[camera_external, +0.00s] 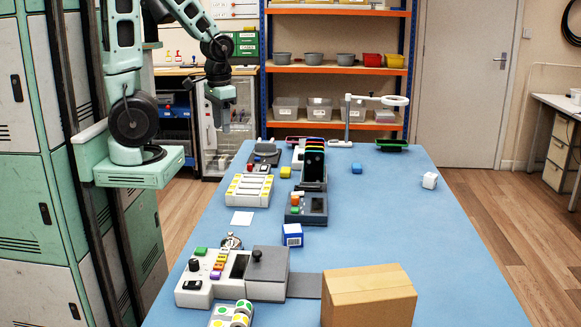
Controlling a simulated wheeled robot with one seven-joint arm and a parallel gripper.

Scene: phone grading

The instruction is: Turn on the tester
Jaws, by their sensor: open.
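No label that I can read says which device is the tester. A large light-grey device (213,270) near the front of the blue table has a black dial, a row of coloured buttons, a black rocker-like switch, a dark screen and a dark-grey box with a black knob on its right. A smaller grey device (314,209) with a dark screen and coloured buttons stands mid-table, in front of a rack of phones (314,166). My gripper (218,127) hangs pointing down beyond the table's far left edge. It is open, apart from both devices, and looks empty.
A cardboard box (369,296) stands front right, with a roll holder (232,315) at the front edge. A white-and-yellow tray (249,190), a blue-and-white box (292,235) and a ring lamp (347,118) stand farther back. The table's right middle (400,225) is clear.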

